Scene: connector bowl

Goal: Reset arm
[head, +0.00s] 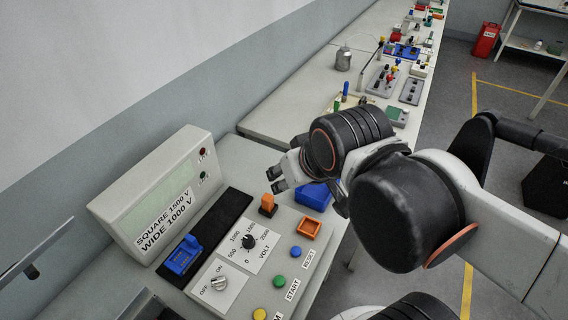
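My gripper (276,180) is near the middle of the view, above the back right part of the test panel (225,262). Its two grey fingertips point left with a gap between them, and nothing shows in the gap. An orange connector (267,204) stands upright on the panel just below the fingertips, apart from them in the picture. A blue block-like connector (184,255) sits on the black strip at the left. A blue bowl (312,196) is right of the gripper, partly hidden by my arm. A small orange open box (308,229) is in front of it.
A display box (160,193) labelled "SQUARE 1500 V, WIDE 1000 V" stands at the back left. The panel has a volt dial (248,241), an on/off switch (219,283) and buttons. A long bench (300,97) with several devices runs behind. A red bin (486,40) stands far right.

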